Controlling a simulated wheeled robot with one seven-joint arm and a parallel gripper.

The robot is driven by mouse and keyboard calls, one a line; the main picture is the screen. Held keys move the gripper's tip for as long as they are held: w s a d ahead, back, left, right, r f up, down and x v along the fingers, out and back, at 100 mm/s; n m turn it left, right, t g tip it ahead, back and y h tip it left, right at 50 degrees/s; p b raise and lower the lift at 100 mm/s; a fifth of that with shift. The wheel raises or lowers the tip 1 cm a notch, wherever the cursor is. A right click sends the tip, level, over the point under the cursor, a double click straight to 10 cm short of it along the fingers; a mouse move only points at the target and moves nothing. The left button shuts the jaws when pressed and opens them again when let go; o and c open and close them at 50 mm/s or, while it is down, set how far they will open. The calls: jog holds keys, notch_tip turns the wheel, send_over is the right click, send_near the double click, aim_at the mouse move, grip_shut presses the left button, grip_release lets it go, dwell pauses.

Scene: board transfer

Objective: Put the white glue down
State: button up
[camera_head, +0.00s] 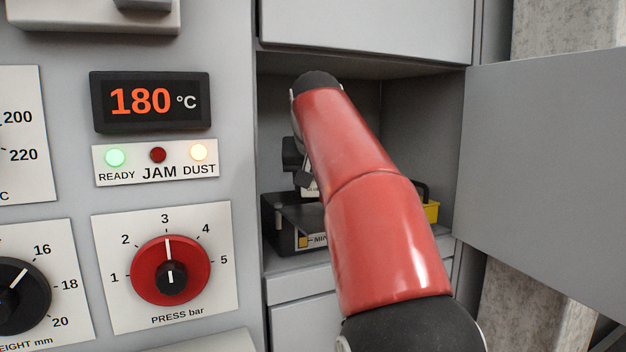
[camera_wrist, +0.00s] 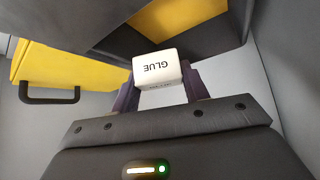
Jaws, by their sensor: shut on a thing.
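In the wrist view, the white glue (camera_wrist: 158,72), a block marked "GLUE", sits between the two fingers of my gripper (camera_wrist: 160,88), which is shut on it. The lettering appears upside down there. In the head view my red arm reaches into an open compartment (camera_head: 418,115) and hides most of my gripper. Only a small white piece of the glue (camera_head: 311,188) with dark lettering shows beside the arm. Whether the glue touches a surface under it, I cannot tell.
A dark tray (camera_head: 285,222) with a partly hidden label stands on the compartment floor. A yellow part (camera_head: 431,211) shows right of my arm; the wrist view shows a yellow panel (camera_wrist: 60,62) with a black handle (camera_wrist: 50,98). The grey door (camera_head: 545,170) is open at right.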

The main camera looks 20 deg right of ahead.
jog(key=o, duration=1.1)
jog(key=shift+c, duration=0.2)
jog(key=shift+r, duration=0.1)
